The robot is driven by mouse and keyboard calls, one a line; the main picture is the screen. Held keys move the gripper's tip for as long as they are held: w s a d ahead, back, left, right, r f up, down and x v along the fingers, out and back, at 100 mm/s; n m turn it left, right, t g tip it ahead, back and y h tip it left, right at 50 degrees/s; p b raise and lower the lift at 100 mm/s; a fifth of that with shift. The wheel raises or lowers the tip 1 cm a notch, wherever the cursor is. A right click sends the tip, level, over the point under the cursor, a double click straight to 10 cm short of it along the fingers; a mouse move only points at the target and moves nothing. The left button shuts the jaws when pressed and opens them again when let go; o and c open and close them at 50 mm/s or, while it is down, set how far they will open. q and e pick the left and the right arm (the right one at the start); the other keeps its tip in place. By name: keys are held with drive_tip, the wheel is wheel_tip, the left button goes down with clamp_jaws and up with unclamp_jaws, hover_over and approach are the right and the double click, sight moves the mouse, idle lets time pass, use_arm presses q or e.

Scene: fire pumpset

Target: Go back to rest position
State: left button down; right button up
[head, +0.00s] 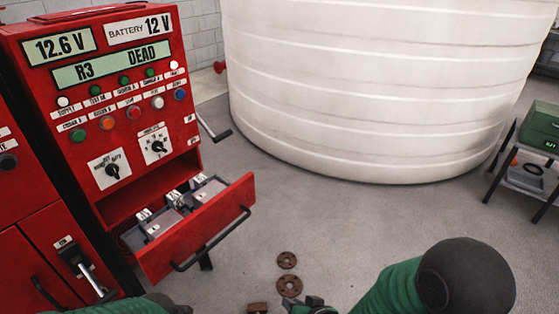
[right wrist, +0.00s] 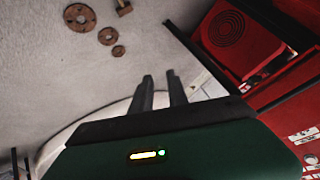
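My right gripper (head: 308,301) shows at the bottom of the head view, low in front of the red panel and beside the rusty discs. In the right wrist view its two fingers (right wrist: 160,76) stand apart with nothing between them. My right arm, green with a dark round joint, fills the bottom right of the head view. A green piece of my left arm shows at the bottom left edge; the left gripper is out of view.
A red control panel (head: 120,100) stands at left, its drawer (head: 205,235) pulled open. A large white tank (head: 370,90) fills the back. Rusty discs (head: 289,286) and a brown block (head: 257,308) lie on the floor. A rack with a green case (head: 540,125) stands at right.

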drive_tip(key=s+d+r+g+h, duration=0.3)
drive_tip(key=s+d, duration=0.2)
drive_tip(key=d, duration=0.3)
drive_tip(key=s+d+r+g+h, duration=0.25)
drive_tip(key=s+d, duration=0.25)
drive_tip(key=d, duration=0.3)
drive_tip(key=w+p+v, duration=0.2)
drive_tip(key=p+v, duration=1.3)
drive_tip(key=shift+d+r, duration=0.4)
drive_tip(key=shift+r, duration=0.25)
